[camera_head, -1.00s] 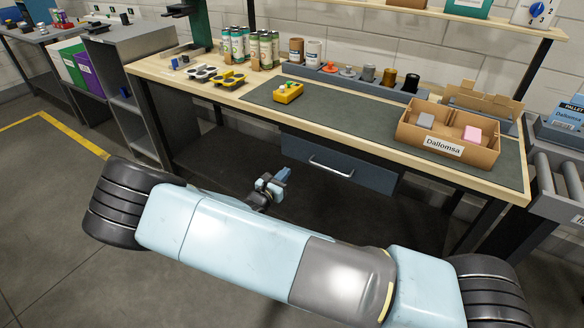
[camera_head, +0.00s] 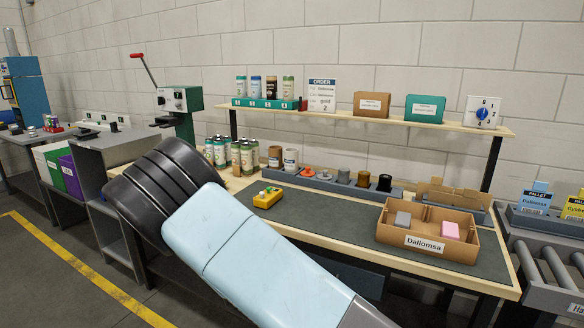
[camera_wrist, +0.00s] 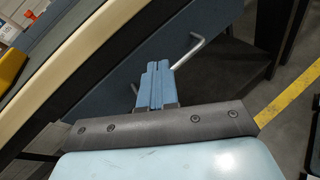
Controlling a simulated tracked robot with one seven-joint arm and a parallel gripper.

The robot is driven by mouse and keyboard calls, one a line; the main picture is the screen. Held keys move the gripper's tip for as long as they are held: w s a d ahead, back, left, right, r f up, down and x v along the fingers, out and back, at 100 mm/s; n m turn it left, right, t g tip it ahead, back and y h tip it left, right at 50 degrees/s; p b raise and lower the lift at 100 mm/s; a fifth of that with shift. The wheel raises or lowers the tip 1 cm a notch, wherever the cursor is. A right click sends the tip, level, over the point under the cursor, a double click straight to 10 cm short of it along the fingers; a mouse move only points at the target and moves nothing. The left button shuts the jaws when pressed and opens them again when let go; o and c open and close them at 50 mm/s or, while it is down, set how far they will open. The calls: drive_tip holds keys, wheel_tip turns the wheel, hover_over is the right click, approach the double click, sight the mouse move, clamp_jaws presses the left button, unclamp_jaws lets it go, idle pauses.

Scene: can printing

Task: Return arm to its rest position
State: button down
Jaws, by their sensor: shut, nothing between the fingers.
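My gripper (camera_wrist: 155,85) shows in the wrist view with its two blue fingers together and nothing between them. Behind it in that view are the bench's drawer front and its metal handle (camera_wrist: 188,52), with the pale bench edge (camera_wrist: 75,62) at the upper left. I cannot tell how far the fingers are from the drawer front. In the head view my gripper is not visible; my light blue arm (camera_head: 240,250) rises across the lower left and hides part of the bench.
The workbench (camera_head: 330,224) holds a yellow device (camera_head: 267,198), several cans (camera_head: 242,157) and a cardboard box labelled Dallomsa (camera_head: 385,232). A shelf (camera_head: 400,121) runs above it. A roller conveyor (camera_head: 550,270) stands at the right. Grey floor (camera_head: 60,285) is open at the lower left.

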drive_tip(key=s+d+r+m+g+y, duration=0.3)
drive_tip(key=s+d+r+m+g, duration=0.15)
drive_tip(key=d+r+m, duration=0.4)
drive_tip(key=s+d+r+m+g+y, duration=0.3)
drive_tip(key=s+d+r+m+g, duration=0.15)
drive_tip(key=d+r, duration=0.55)
drive_tip(key=s+d+r+m+t+y, duration=0.2)
drive_tip(key=s+r+m, duration=0.2)
drive_tip(key=s+r, duration=0.4)
drive_tip(key=s+d+r+m+t+y, duration=0.2)
drive_tip(key=s+r+m, duration=0.3)
drive_tip(key=s+r, duration=0.3)
drive_tip(key=s+t+y, duration=0.1)
drive_tip(key=s, duration=0.3)
drive_tip(key=shift+s+d+r, duration=0.15)
drive_tip(key=shift+d+r, duration=0.15)
drive_tip(key=shift+r, duration=0.1)
